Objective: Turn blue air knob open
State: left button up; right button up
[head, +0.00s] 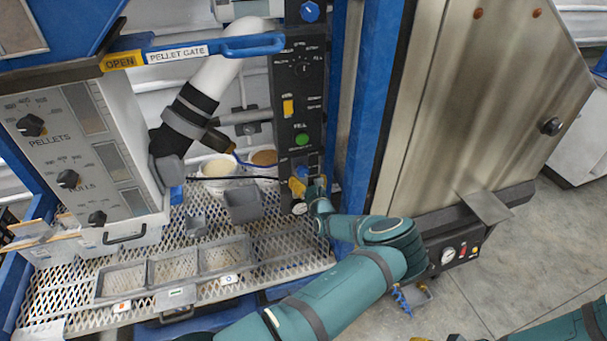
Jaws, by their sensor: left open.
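A round blue knob (310,12) sits at the top of the tall black control panel (287,75). A smaller blue part (302,169) shows low on the same panel, above a yellow part (298,187). I cannot tell which of the two blue parts is the air knob. My left gripper (308,186) is open at the panel's lower end, close beside the lower blue and yellow parts. Its fingers are small and partly hide that area, so contact cannot be told. My right gripper is not seen; only part of that arm shows at the bottom right.
A green button (302,139) and a yellow switch (288,106) are on the panel. A round gauge (300,208) is just below the gripper. A blue post (376,110) and a steel cabinet (480,90) stand right. A mesh shelf (70,293) with grey trays (148,277) lies left.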

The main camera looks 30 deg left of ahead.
aim_at(304, 174)
pick_arm(q)
jog(key=shift+x, duration=2.05)
jog(key=c, duration=1.2)
